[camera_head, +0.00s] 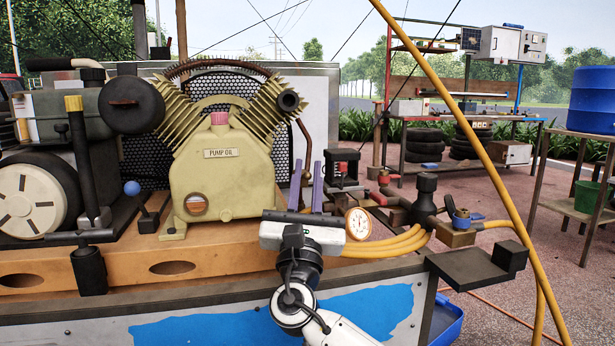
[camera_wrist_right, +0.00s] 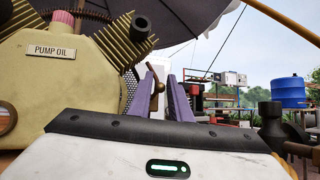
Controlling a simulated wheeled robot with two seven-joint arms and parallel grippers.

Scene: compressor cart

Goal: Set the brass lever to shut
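A brass-brown bent piece with a rounded end, possibly the brass lever, shows just beyond my fingers in the right wrist view (camera_wrist_right: 154,74). I cannot tell its setting. My right gripper (camera_head: 306,172) has two purple fingers pointing up, with a gap between them, in front of the right side of the cream pump (camera_head: 225,180). The fingers also stand apart in the wrist view (camera_wrist_right: 160,88), with nothing clearly gripped. A brass valve body (camera_head: 457,238) with a blue handle (camera_head: 462,218) sits farther right, apart from the gripper. My left gripper is not in view.
A pressure gauge (camera_head: 358,224) and yellow hoses (camera_head: 385,245) lie close right of my right gripper. A red-and-black block (camera_head: 343,167) stands just behind.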

